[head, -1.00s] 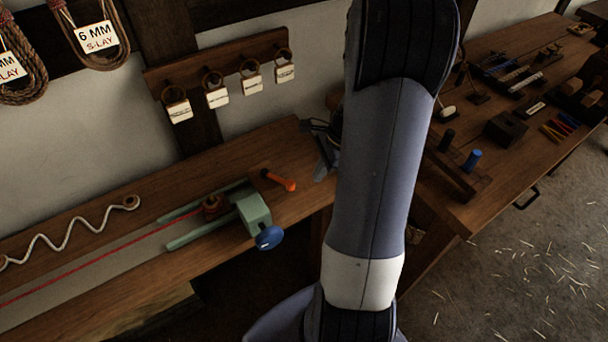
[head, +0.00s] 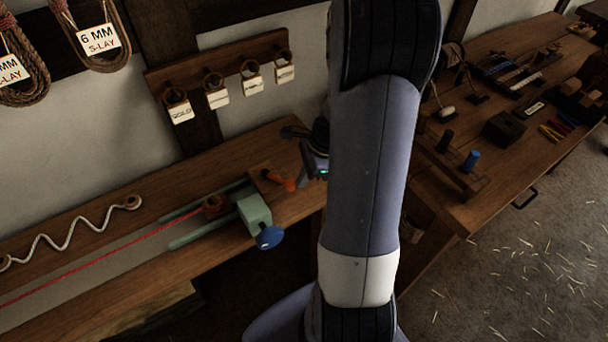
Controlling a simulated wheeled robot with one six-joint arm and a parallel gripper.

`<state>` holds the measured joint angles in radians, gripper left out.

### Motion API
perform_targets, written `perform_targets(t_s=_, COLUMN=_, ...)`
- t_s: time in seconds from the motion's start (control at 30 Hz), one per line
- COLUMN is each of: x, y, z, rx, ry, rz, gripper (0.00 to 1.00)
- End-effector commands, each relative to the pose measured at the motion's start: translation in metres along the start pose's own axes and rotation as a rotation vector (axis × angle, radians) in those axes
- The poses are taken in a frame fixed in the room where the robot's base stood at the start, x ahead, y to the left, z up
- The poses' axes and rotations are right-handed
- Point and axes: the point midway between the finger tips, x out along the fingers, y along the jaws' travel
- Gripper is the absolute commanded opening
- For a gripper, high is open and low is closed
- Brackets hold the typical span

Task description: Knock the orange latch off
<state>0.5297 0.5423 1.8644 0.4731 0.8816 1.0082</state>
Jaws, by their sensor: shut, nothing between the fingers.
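The orange latch (head: 279,180) lies on a small wooden block on the bench, just behind and right of a green clamp-like carriage (head: 254,213) with a blue knob (head: 270,238). My gripper (head: 302,180) is shut and empty, pointing down at the right end of the latch. Its dark fingers overlap or nearly meet the latch's tip in the picture; I cannot tell whether they touch. My arm hides part of the gripper's right side and the bench behind it.
A red cord (head: 100,262) runs left from the carriage. A white wavy rope (head: 70,236) lies on the bench at left. Tags (head: 217,98) hang from a wall rack behind. A second bench (head: 470,205) with tools stands at right.

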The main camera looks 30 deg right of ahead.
Motion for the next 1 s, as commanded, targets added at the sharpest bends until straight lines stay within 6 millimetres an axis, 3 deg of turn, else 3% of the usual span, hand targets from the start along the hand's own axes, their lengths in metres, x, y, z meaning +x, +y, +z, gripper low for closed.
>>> perform_targets(t_s=0.57, x=0.002, y=0.010, z=0.007, rx=0.104, ry=-0.001, rz=-0.041, gripper=0.00)
perform_targets(t_s=1.0, x=0.011, y=0.035, z=0.033, rx=0.416, ry=0.000, rz=-0.160, gripper=0.00)
